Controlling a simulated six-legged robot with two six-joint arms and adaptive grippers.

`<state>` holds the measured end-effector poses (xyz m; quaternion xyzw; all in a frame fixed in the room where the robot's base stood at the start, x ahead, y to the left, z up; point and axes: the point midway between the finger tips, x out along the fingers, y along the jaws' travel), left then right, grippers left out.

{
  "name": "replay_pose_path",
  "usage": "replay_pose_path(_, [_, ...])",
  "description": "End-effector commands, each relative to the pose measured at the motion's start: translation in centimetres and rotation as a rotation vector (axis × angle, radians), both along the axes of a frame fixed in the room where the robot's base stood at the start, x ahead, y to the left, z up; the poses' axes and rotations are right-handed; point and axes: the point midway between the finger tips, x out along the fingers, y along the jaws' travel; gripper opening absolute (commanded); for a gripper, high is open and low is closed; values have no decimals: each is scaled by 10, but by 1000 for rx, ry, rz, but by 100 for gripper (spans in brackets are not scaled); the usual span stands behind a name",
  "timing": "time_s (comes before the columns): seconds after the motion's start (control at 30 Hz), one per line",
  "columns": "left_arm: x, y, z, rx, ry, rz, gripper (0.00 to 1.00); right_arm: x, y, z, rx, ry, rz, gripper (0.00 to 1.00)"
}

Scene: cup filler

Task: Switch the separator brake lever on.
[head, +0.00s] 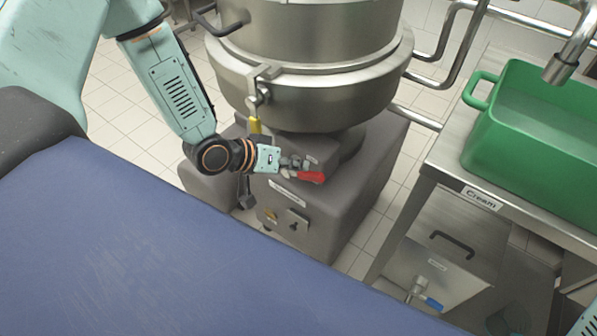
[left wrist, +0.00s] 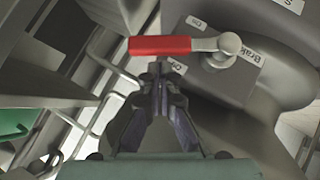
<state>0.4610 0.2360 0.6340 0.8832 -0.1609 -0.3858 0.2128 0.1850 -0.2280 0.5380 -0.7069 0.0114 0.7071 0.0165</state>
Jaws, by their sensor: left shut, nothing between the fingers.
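The brake lever has a red handle (head: 311,177) and sits on the grey separator base (head: 345,190). In the left wrist view the red handle (left wrist: 160,45) lies sideways, its metal arm running right to a round pivot (left wrist: 229,43) by a label reading "Brake". Small labels lie on either side of the handle; their text is hard to read. My left gripper (head: 300,163) is shut and empty beside the handle. In the left wrist view its fingertips (left wrist: 160,72) are just below the handle; whether they touch it I cannot tell. My right gripper is out of view.
A steel table (head: 450,160) with a green tub (head: 530,140) stands at the right. A blue surface (head: 150,250) fills the lower left.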

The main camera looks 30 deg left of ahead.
Motion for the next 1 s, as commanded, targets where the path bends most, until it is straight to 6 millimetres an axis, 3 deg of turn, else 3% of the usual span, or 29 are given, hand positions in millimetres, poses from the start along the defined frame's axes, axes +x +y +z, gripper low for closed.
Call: replay_pose_path(1.0, [-1, -3, -11, 69, -9, -1, 0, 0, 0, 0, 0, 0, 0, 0])
